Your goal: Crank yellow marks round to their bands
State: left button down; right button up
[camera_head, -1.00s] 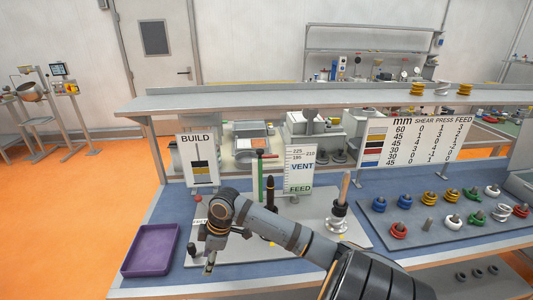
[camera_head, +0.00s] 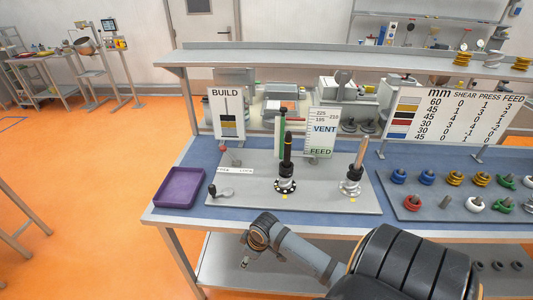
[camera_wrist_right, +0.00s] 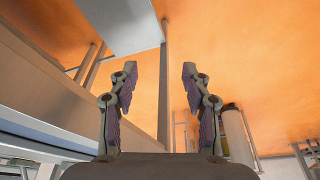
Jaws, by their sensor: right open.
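The grey plate (camera_head: 255,200) on the bench carries a crank (camera_head: 222,192) with a dark knob at its left. A dark upright screw (camera_head: 287,155) stands in a black-and-white collar (camera_head: 286,186) at the middle. A second post (camera_head: 361,153) with a copper-coloured top stands at the right in a pale collar (camera_head: 350,187). Small yellow patches lie on the plate before each collar, at the middle (camera_head: 284,206) and at the right (camera_head: 341,197). My right gripper (camera_head: 244,252) is below and in front of the bench edge, apart from the crank. In the right wrist view its fingers (camera_wrist_right: 158,85) are open and empty.
A purple tray (camera_head: 180,188) sits left of the plate. A board (camera_head: 470,203) with several coloured rings is at the right. A raised shelf (camera_head: 340,58) runs behind.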

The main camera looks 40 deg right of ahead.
jog(key=s+d+f+m+h, duration=0.1)
jog(key=s+d+f+m, duration=0.1)
jog(key=f, duration=1)
jog(key=shift+s+d+f, duration=0.25)
jog(key=shift+s+d, duration=0.35)
jog(key=shift+d, duration=0.2)
